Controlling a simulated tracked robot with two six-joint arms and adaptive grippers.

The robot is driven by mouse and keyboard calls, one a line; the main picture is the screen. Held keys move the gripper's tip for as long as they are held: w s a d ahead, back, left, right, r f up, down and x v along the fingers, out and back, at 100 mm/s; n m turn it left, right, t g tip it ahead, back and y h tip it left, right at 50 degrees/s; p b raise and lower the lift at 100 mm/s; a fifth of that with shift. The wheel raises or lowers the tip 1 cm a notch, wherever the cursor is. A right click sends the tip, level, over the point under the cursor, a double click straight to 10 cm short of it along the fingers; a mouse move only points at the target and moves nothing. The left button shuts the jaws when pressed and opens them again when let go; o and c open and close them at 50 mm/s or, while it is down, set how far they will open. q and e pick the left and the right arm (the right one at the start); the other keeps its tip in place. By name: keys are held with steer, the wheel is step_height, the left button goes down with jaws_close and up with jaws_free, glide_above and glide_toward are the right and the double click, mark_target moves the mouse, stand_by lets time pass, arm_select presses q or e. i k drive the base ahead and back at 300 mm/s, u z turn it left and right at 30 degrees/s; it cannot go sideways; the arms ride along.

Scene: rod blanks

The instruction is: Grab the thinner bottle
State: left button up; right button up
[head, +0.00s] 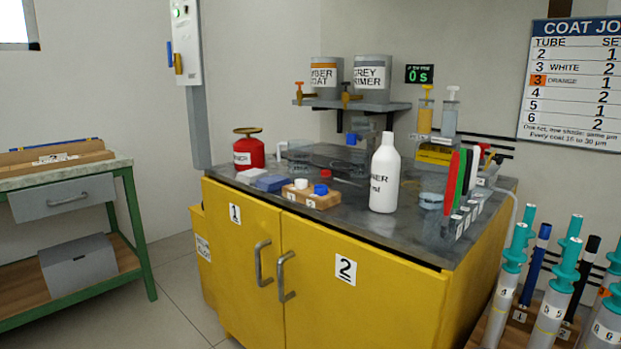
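A white bottle (384,178) with a narrow neck stands upright on the dark top of the yellow cabinet (405,235). Its partly visible label seems to end in "NNER", with smaller print below that I cannot read fully. A red can (249,152) with a brass-coloured top stands at the back left of the same top; its label also seems to end in "NNER". Neither of my grippers shows in the head view.
A wooden block with coloured caps (311,195) stands left of the bottle. Red, green and dark upright strips (461,180) stand to its right. A shelf with two paint tins (372,78) hangs behind. Large numbered syringes (550,310) stand at lower right.

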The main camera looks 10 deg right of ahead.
mark_target(386, 162)
steer(key=u, duration=0.45)
steer(key=k, duration=1.35)
steer(key=z, duration=0.9)
steer(key=i, duration=0.9)
steer(key=z, duration=0.05)
